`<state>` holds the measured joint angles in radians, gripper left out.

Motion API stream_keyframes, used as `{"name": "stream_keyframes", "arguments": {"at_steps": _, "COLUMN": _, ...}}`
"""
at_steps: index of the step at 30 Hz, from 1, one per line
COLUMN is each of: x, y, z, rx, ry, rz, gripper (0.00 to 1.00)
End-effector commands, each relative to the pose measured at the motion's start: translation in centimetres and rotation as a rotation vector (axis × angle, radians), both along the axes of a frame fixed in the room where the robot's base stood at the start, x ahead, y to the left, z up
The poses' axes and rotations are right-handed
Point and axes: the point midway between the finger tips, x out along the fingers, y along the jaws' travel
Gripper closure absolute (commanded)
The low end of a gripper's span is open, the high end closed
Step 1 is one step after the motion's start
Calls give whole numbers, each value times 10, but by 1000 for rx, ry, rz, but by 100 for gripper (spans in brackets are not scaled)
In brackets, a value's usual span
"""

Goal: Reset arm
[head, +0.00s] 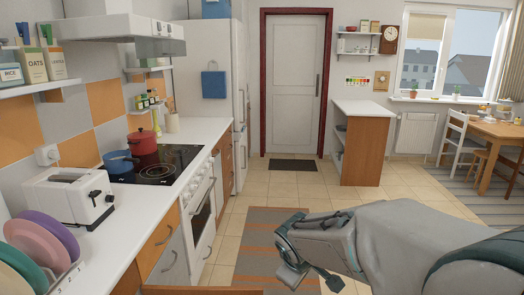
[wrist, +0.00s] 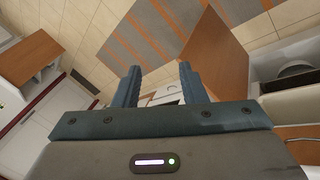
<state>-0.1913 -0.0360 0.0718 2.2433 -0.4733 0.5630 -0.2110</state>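My gripper (head: 306,252) shows in the head view at the lower middle, held over the striped floor mat, with my grey arm reaching in from the right. In the wrist view the two fingers of my gripper (wrist: 159,88) stand apart with a clear gap. Nothing is held between them. The gripper touches nothing that I can see.
The counter (head: 120,235) on the left bears a toaster (head: 70,195), plates and a hob (head: 160,165) with red and blue pots. The tiled floor (head: 285,190) ahead is free up to the door (head: 295,85).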

Motion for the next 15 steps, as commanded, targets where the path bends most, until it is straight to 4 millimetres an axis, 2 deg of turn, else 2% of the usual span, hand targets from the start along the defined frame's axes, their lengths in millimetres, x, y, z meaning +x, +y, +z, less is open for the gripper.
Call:
{"name": "stream_keyframes", "arguments": {"at_steps": 1, "x": -19, "y": -16, "z": 8, "rx": 36, "ry": 6, "rz": -93, "gripper": 62}}
{"name": "stream_keyframes", "arguments": {"at_steps": 6, "x": -84, "y": -48, "z": 19, "rx": 179, "ry": 53, "rz": -393, "gripper": 62}}
{"name": "stream_keyframes", "arguments": {"at_steps": 9, "x": -119, "y": -56, "z": 21, "rx": 265, "ry": 82, "rz": -542, "gripper": 62}}
{"name": "stream_keyframes", "arguments": {"at_steps": 12, "x": -147, "y": -59, "z": 21, "rx": 339, "ry": 108, "rz": -657, "gripper": 62}}
{"name": "stream_keyframes", "arguments": {"at_steps": 15, "x": -164, "y": -59, "z": 20, "rx": 391, "ry": 128, "rz": -730, "gripper": 62}}
